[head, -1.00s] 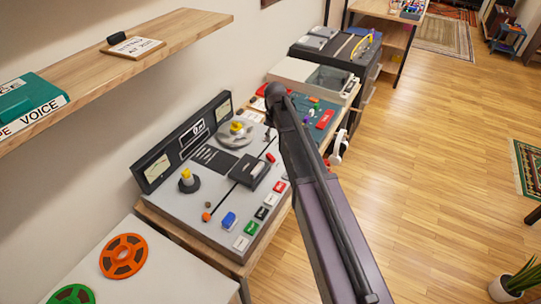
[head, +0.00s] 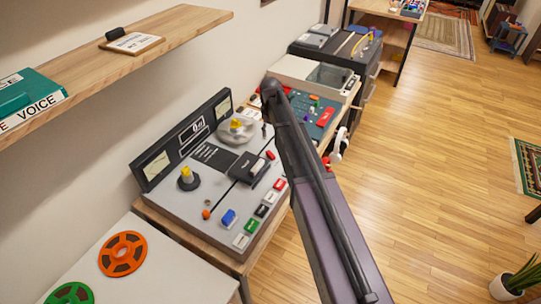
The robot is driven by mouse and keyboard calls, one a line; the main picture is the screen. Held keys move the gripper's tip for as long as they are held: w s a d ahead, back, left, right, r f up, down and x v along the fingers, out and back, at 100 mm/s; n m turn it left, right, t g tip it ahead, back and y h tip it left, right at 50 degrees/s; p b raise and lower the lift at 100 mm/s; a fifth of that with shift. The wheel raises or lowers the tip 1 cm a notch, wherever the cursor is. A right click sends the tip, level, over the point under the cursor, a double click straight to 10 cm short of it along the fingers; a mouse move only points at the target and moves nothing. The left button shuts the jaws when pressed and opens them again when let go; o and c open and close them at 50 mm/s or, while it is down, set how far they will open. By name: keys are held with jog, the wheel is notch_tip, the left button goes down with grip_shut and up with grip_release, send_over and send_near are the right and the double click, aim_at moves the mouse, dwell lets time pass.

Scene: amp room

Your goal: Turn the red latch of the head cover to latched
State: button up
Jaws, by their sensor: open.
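The tape deck (head: 185,222) has a grey top and stands on a wooden bench. Its black head cover (head: 249,167) sits in the middle of the top, to the right of a dark line. A small red piece (head: 271,155), which looks like the latch, is just right of the cover, close to my arm in the picture. Its exact angle is too small to tell. My arm crosses the right side of the deck. My gripper does not show; the arm may be hiding it.
Colored buttons (head: 264,211) line the deck's front edge. Two spindles with yellow tops (head: 186,178) rise from it, and a black meter panel (head: 163,163) stands behind. A wooden shelf (head: 165,35) hangs above. Orange (head: 107,265) and green reels lie at lower left. The floor at right is mostly clear.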

aim_at(270, 154)
jog(key=shift+f+b, duration=6.1)
jog(key=shift+f, duration=0.2)
grip_shut()
